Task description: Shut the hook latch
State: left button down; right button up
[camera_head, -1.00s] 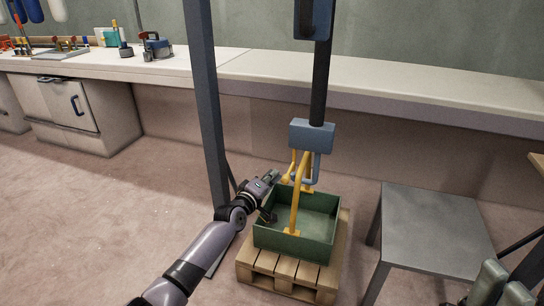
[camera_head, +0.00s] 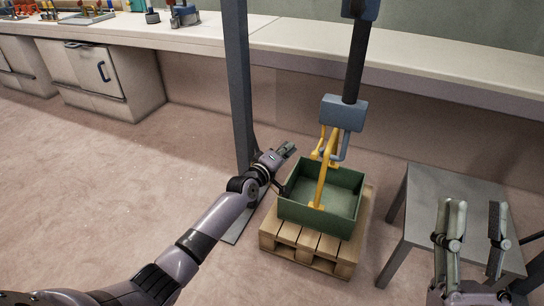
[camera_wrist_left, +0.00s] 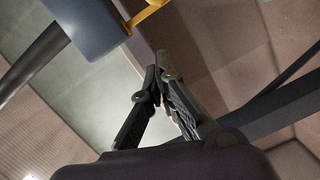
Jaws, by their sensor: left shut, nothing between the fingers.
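The blue-grey hook block (camera_head: 343,113) hangs on a dark pole, with a grey hook (camera_head: 345,148) below it. The hook is at the top of the yellow lifting frame (camera_head: 322,180) of a green bin (camera_head: 318,218). The latch is too small to make out. My left gripper (camera_head: 288,149) is shut and empty, left of the hook and apart from it. In the left wrist view its fingertips (camera_wrist_left: 155,82) meet below the block (camera_wrist_left: 88,25) and a yellow bar (camera_wrist_left: 148,12). My right gripper (camera_head: 474,206) is open and empty at the right, over a grey table.
The bin stands on a wooden pallet (camera_head: 308,242). A dark upright post (camera_head: 238,90) rises behind my left wrist. The grey table (camera_head: 425,190) stands to the right. A long white counter (camera_head: 400,68) runs along the wall. The floor at left is clear.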

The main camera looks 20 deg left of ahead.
pick_arm(q)
jog(key=p+v, duration=0.3)
jog(key=v, duration=0.4)
jog(key=shift+s+a, duration=0.15)
jog(key=shift+s, duration=0.2)
pick_arm(e)
jog(key=w+f+g+h, duration=0.2)
jog(key=w+f+g, duration=0.3)
jog(key=f+g, duration=0.3)
notch_tip(320, 180, down, 4)
jog(key=shift+w+f+g+h, duration=0.25)
jog(key=shift+w+g+h, duration=0.05)
jog(key=shift+w, duration=0.1)
